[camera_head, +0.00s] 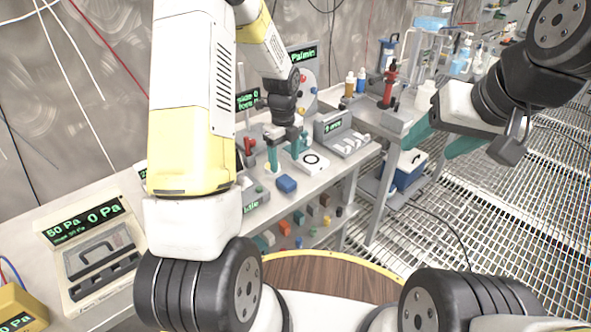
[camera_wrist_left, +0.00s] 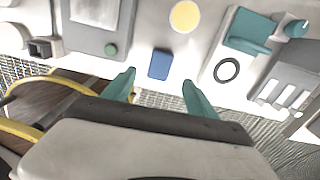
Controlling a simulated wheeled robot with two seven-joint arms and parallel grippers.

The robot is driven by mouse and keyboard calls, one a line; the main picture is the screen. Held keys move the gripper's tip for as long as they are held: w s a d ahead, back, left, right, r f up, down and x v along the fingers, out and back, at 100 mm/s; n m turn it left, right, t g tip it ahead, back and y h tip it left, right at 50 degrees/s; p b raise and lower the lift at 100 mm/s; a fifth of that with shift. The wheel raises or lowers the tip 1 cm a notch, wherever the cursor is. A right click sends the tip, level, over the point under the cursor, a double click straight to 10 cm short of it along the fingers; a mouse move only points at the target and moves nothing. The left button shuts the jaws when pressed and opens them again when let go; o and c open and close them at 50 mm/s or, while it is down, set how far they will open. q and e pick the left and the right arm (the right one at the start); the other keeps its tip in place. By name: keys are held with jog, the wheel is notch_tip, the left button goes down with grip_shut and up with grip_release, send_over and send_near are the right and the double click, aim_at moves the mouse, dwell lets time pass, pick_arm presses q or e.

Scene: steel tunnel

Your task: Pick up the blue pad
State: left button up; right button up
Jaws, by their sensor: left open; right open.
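The blue pad (camera_head: 287,183) is a small blue block lying flat on the grey bench, beside a white plate with a black ring. It also shows in the left wrist view (camera_wrist_left: 159,64), just beyond my fingertips and between their lines. My left gripper (camera_head: 285,158) is open and empty, with teal fingers pointing down above the bench behind the pad. It shows in the left wrist view too (camera_wrist_left: 158,82). My right gripper (camera_head: 434,143) is open and empty, off to the right over the grated floor, away from the bench.
The white ring plate (camera_head: 312,161) sits close right of the pad, and a grey slotted device (camera_head: 341,136) stands beyond it. A pressure gauge box (camera_head: 95,250) is at the left. Coloured blocks lie on a lower shelf. A blue cooler (camera_head: 408,169) stands at the right.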

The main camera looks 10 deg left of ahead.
aim_at(286, 180)
pick_arm(q)
jog(key=shift+f+m, duration=0.3)
jog(key=shift+f, duration=0.6)
notch_tip(286, 180, down, 7)
jog(key=shift+d+r, duration=0.1)
jog(key=c, duration=1.4)
jog(key=shift+r, duration=0.15)
jog(key=shift+r, duration=0.6)
notch_tip(286, 180, up, 2)
jog(key=shift+r, duration=0.1)
jog(key=s+d, duration=0.3)
jog(key=s, duration=0.1)
jog(key=s+d+r, duration=0.1)
jog(key=s+d, duration=0.2)
jog(key=s, duration=0.2)
jog(key=s+d, duration=0.3)
jog(key=s, duration=0.1)
jog(key=shift+s+r, duration=0.2)
